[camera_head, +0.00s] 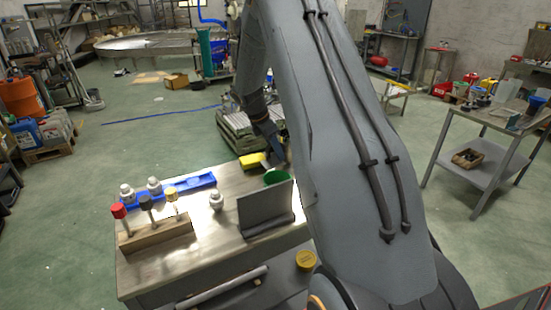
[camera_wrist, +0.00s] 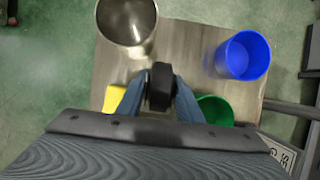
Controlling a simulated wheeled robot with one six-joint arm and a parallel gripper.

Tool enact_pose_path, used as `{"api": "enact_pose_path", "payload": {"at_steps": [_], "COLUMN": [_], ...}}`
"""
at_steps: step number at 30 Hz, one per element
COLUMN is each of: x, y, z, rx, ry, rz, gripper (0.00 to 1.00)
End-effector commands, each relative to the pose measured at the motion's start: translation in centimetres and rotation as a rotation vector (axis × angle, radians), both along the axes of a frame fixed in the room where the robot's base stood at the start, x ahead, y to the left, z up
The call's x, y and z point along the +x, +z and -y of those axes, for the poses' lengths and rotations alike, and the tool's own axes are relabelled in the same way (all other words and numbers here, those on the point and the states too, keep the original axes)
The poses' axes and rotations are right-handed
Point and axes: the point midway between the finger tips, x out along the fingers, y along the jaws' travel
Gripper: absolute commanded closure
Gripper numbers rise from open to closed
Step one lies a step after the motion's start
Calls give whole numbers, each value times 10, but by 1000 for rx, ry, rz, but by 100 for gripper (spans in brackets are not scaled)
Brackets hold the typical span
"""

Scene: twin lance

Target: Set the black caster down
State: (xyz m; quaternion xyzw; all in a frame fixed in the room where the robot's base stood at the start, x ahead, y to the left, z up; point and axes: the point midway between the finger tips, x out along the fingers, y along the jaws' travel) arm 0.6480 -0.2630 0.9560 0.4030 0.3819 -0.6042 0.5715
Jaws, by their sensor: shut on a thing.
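The black caster (camera_wrist: 161,80) shows in the wrist view as a dark rounded block between the two blue-grey fingers of my gripper (camera_wrist: 158,92). The fingers are shut on its sides. It is over the grey metal bench top (camera_wrist: 180,60); I cannot tell its exact height. In the head view my gripper (camera_head: 274,148) is at the far right end of the bench (camera_head: 190,248), by a yellow object and a green cup. I cannot make out the caster there.
In the wrist view a steel pot (camera_wrist: 127,20), a blue cup (camera_wrist: 243,56), a green cup (camera_wrist: 214,110) and a yellow object (camera_wrist: 114,98) surround the caster.

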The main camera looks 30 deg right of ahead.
Motion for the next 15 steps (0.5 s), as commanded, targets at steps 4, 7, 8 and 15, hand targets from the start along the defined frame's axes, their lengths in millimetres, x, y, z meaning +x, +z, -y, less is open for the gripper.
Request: {"api": "enact_pose_path", "payload": {"at_steps": [4, 7, 8, 15], "x": [-1, -1, -1, 0], "y": [-12, -26, -30, -37], "z": [1, 1, 1, 2], "rx": [0, 0, 0, -1], "ry": [0, -2, -1, -2], "rz": [0, -1, -1, 2], "gripper": [100, 100, 100, 100]}}
